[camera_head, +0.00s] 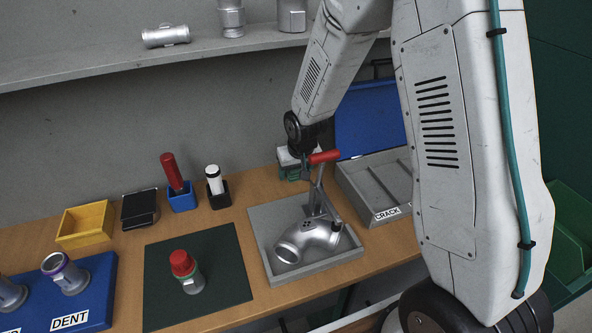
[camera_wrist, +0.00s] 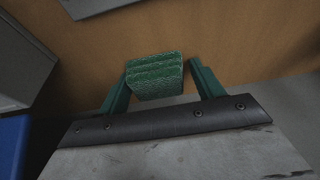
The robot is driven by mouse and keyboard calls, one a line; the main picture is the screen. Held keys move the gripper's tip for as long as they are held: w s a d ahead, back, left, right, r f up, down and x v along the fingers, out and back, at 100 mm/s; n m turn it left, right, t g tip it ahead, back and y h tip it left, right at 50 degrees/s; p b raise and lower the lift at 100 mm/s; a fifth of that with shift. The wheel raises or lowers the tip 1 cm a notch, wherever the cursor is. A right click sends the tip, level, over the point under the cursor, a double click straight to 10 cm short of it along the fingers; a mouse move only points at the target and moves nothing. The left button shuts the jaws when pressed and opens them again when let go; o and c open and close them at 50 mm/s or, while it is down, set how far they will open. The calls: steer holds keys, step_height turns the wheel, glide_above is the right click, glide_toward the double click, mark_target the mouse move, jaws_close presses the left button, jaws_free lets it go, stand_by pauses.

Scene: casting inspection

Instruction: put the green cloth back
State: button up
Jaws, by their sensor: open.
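The green cloth (camera_wrist: 155,77) shows in the wrist view as a folded, layered pad on the wooden bench. I cannot tell how far the fingertips are above the bench. In the head view my gripper (camera_head: 291,172) is low over the back of the bench, behind the grey tray; green shows under it, but I cannot separate cloth from fingers there.
The grey tray (camera_head: 261,227) holds a metal elbow casting (camera_head: 312,236) and a red-handled clamp (camera_head: 324,157). The CRACK box (camera_head: 362,205), with a raised blue lid (camera_head: 366,118), stands to its right. A black holder (camera_head: 218,198) and blue holder (camera_head: 182,200) stand left of my gripper.

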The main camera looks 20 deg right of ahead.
steer(key=shift+s+d+f, duration=0.1)
steer(key=shift+s+d, duration=0.05)
steer(key=shift+d, duration=0.15)
steer(key=v, duration=0.8)
steer(key=shift+d, duration=0.3)
